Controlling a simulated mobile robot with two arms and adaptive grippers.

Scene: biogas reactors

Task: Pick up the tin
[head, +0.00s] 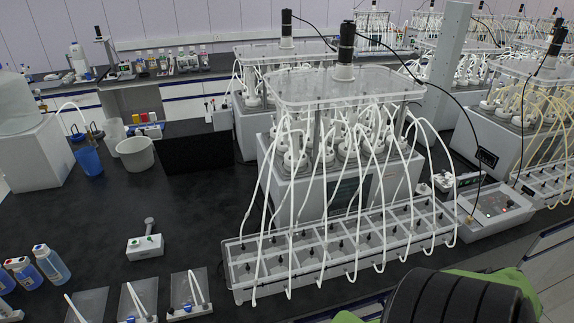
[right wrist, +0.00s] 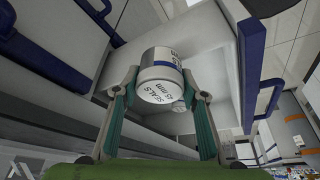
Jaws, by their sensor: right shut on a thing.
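The tin (right wrist: 161,75) is a short white and silver cylinder with a blue band. Its lettering reads "SEALS" and "45 mm". It shows only in the right wrist view, where it sits between the two fingers of my right gripper (right wrist: 160,90), which is shut on it. The tin is in front of an open white drawer or compartment (right wrist: 212,72); I cannot tell whether it touches it. My left gripper is in neither view.
In the right wrist view, blue handles (right wrist: 247,75) flank the white compartment, close to the gripper. In the head view, the dark bench (head: 195,215) carries a reactor (head: 345,180), a long tube rack (head: 340,250), a white bucket (head: 135,154) and blue-labelled bottles (head: 50,263).

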